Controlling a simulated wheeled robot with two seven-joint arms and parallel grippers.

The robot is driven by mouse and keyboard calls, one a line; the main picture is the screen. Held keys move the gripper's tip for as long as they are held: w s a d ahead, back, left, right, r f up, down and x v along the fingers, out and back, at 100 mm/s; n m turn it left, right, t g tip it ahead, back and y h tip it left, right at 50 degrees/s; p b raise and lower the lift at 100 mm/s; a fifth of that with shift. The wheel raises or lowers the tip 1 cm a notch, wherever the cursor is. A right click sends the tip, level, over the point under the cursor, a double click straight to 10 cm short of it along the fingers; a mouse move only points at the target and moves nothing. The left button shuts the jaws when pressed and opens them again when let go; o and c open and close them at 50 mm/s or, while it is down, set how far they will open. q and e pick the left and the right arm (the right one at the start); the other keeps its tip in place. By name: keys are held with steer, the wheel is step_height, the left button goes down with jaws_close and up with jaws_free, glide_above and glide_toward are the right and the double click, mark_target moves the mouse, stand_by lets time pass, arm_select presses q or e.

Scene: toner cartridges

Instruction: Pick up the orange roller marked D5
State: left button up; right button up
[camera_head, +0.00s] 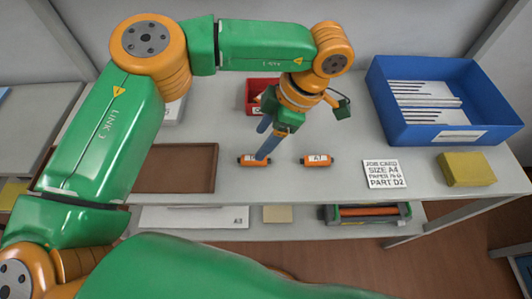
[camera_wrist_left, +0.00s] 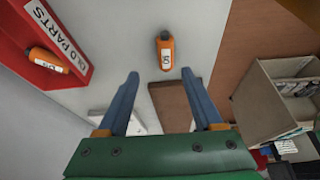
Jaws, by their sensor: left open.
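An orange roller with black ends and a white label (camera_head: 246,160) lies on the grey shelf top, partly hidden behind a blue finger of my left gripper (camera_head: 263,150). A second orange roller, marked A7 (camera_head: 317,160), lies to its right. In the left wrist view one orange roller (camera_wrist_left: 165,42) lies ahead of the fingertips, roughly centred between their lines; its sideways label looks like D5 but is small. My left gripper (camera_wrist_left: 161,74) is open, pointing down, with nothing between its fingers. My right gripper is not in view.
A red OLD PARTS bin (camera_wrist_left: 78,62) holds another orange roller (camera_wrist_left: 47,60). A brown tray (camera_head: 173,188) lies left, a job card (camera_head: 384,174) and yellow block (camera_head: 466,168) right. A blue bin (camera_head: 440,134) stands at back right. A lower shelf holds more items.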

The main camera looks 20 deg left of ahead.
mark_target(253, 158)
arm_select(q)
steer(key=x, duration=0.2)
steer(key=p+x, duration=0.1)
steer(key=x, duration=0.1)
steer(key=s+x, duration=0.1)
steer(key=x, duration=0.1)
steer(key=shift+f+p, duration=0.1)
steer(key=shift+p, duration=0.2)
steer(key=shift+d, duration=0.15)
jaws_close()
